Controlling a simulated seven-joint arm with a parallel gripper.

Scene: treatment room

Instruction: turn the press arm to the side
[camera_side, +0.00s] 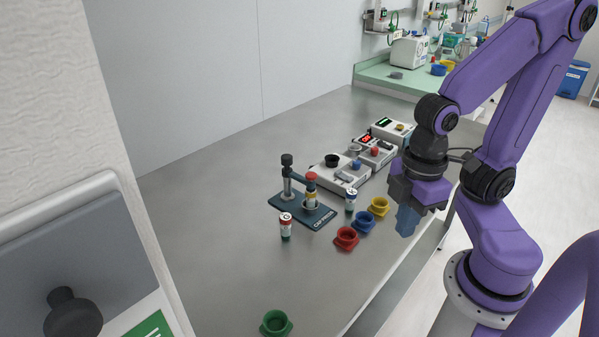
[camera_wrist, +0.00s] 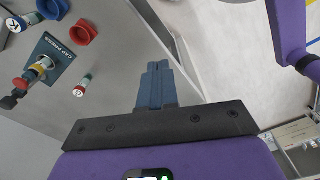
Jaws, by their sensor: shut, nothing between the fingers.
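The cap press has a dark blue base plate (camera_side: 323,217) lettered CAP PRESS; it also shows in the wrist view (camera_wrist: 59,51). A post topped by a black knob (camera_side: 287,160) stands at its left. Beside the post, a red-topped upright piece with a yellow band (camera_side: 311,188) stands over the plate. In the wrist view the black knob (camera_wrist: 8,103) is at the left edge. I cannot make out clearly how the press arm lies between them. My gripper (camera_side: 405,228) is shut and empty, pointing down near the table's right edge, well apart from the press. Its fingers also show in the wrist view (camera_wrist: 157,68).
A red-banded vial (camera_side: 286,227) and a blue-topped vial (camera_side: 351,201) stand near the press. Red (camera_side: 347,238), blue (camera_side: 364,222) and yellow (camera_side: 379,206) cups lie between press and gripper. A green cup (camera_side: 275,324) sits in front. White devices (camera_side: 340,183) stand behind.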

